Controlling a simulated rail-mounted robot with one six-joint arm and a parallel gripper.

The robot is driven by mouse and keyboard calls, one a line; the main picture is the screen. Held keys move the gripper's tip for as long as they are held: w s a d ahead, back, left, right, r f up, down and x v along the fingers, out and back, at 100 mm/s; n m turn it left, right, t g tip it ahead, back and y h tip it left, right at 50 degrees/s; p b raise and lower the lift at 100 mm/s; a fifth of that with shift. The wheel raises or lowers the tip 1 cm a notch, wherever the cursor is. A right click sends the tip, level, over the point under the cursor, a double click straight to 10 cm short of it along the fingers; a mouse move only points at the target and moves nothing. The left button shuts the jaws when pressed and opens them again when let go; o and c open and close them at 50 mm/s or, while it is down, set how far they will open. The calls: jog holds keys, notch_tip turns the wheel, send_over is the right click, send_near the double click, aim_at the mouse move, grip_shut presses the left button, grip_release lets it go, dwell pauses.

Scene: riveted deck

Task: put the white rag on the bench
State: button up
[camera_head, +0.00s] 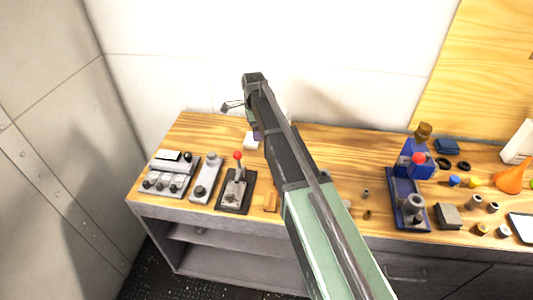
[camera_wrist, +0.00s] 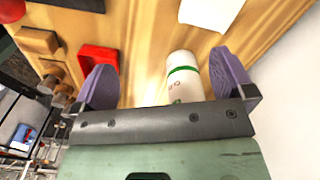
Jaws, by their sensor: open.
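The wooden bench (camera_head: 330,142) runs along the white wall. My gripper (camera_wrist: 160,62) is open, with its purple fingers apart above the bench top. In the head view my arm hides most of it. A white cylinder with a green band (camera_wrist: 182,78) lies in view between the fingers, and I cannot tell whether it touches them. A flat white piece (camera_wrist: 210,12) lies on the wood beyond the fingers, cut off by the picture's edge. A small white piece also shows left of my gripper in the head view (camera_head: 251,139). I cannot tell whether either is the white rag.
A red tray-like piece (camera_wrist: 97,57) lies near the left finger. A red-knobbed lever (camera_head: 237,180) and grey switch boxes (camera_head: 168,177) stand at the bench's left. A blue stand (camera_head: 408,200), rings and an orange cone (camera_head: 509,178) crowd the right. The back middle is fairly clear.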

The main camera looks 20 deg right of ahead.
jog(key=s+n, duration=1.8)
jog(key=s, duration=1.1)
jog(key=shift+s+a, duration=0.25)
